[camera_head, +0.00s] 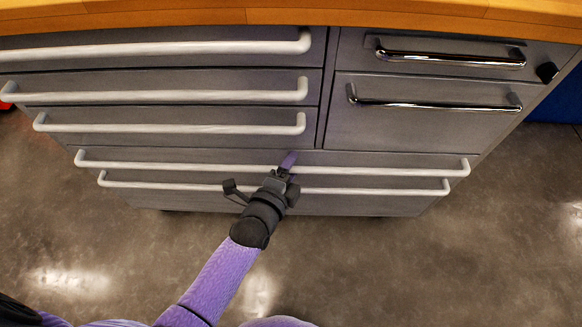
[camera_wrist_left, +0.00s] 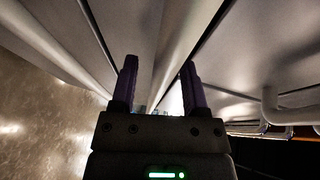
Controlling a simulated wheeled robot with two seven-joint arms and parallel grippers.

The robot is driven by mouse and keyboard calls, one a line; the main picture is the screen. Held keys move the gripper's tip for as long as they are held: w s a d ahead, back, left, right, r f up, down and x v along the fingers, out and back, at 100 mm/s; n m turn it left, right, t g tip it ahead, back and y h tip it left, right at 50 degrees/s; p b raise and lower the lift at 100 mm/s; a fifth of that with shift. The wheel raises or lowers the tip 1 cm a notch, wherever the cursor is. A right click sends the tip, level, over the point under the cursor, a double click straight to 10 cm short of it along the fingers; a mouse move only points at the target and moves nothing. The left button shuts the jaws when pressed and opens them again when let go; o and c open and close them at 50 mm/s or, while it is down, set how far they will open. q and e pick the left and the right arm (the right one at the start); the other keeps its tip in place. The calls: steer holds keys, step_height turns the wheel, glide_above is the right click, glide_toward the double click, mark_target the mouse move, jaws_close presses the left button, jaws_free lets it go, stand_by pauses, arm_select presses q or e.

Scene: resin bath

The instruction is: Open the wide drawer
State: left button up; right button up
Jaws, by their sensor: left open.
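The grey cabinet has two full-width drawers at the bottom, each with a long white bar handle. The upper wide handle (camera_head: 380,169) and the lower wide handle (camera_head: 380,190) run almost the whole width. Both wide drawers look shut. My left gripper (camera_head: 287,167) is at the upper wide handle, near its middle, and partly covers it. In the left wrist view my left gripper (camera_wrist_left: 158,85) is open, with a white bar handle (camera_wrist_left: 172,45) running between its two purple fingers. I cannot tell whether the fingers touch it. My right gripper is not in view.
Three narrower drawers with white handles (camera_head: 170,124) are above on the left. Two drawers with chrome handles (camera_head: 435,103) and a black lock (camera_head: 547,72) are on the right. A wooden worktop (camera_head: 290,16) overhangs them. The floor (camera_head: 400,270) in front is clear.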

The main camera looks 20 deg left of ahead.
arm_select(q)
jaws_close()
stand_by(1.4)
